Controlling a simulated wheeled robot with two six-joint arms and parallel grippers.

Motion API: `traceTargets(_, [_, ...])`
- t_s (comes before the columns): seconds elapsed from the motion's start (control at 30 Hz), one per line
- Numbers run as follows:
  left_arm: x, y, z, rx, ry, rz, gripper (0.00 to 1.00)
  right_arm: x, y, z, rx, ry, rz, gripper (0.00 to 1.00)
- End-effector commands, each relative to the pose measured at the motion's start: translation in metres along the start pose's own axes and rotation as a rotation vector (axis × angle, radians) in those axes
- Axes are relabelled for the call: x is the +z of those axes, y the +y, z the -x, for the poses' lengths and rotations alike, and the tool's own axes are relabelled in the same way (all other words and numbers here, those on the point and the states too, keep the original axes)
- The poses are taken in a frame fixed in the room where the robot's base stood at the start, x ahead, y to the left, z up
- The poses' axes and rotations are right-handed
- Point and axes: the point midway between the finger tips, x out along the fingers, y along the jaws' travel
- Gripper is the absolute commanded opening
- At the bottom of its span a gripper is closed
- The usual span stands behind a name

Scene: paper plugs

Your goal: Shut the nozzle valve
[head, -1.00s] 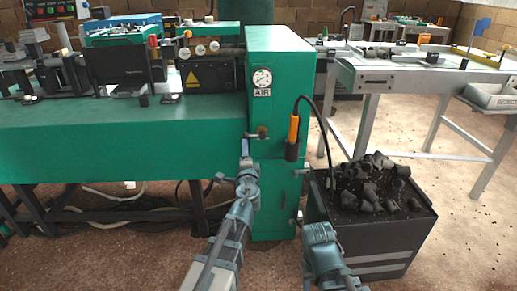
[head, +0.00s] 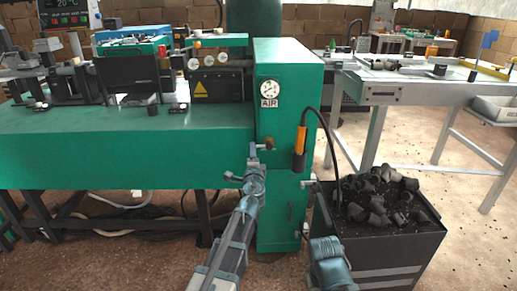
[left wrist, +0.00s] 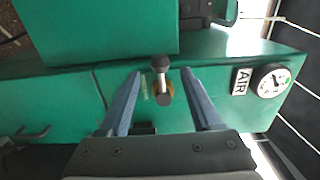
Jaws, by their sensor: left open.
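The nozzle valve (head: 269,144) is a small brass fitting with a dark handle on the front of the green cabinet (head: 285,84), below the AIR gauge. In the left wrist view the valve's handle (left wrist: 161,80) is a short bar with a rounded end, upright in the picture, with brass behind it. My left gripper (head: 254,152) is open close to the valve. In the left wrist view its fingers (left wrist: 158,90) stand on either side of the handle, with gaps on both sides. Contact does not show. My right arm is at the bottom, and its gripper does not show.
An orange-handled tool (head: 300,147) with a black hose hangs on the cabinet, right of the valve. A dark bin (head: 386,244) of black plugs stands to the right. The green machine bench (head: 110,150) extends left. A grey table (head: 395,88) stands behind the bin.

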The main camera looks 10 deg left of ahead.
Motion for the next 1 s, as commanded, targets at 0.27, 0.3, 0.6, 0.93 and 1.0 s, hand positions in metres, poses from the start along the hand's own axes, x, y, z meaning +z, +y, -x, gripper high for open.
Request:
traceTargets(0.27, [0.000,0.000,-0.003,0.000,0.000,0.000,0.65,0.000,0.000,0.000,0.000,0.000,0.000,0.50])
traceTargets(0.3, [0.000,0.000,-0.003,0.000,0.000,0.000,0.65,0.000,0.000,0.000,0.000,0.000,0.000,0.50])
traceTargets(0.6, [0.000,0.000,-0.010,0.000,0.000,0.000,0.65,0.000,0.000,0.000,0.000,0.000,0.000,0.50])
traceTargets(0.93, [0.000,0.000,-0.026,0.000,0.000,0.000,0.65,0.000,0.000,0.000,0.000,0.000,0.000,0.50])
traceTargets(1.0, [0.000,0.000,-0.029,0.000,0.000,0.000,0.65,0.000,0.000,0.000,0.000,0.000,0.000,0.50])
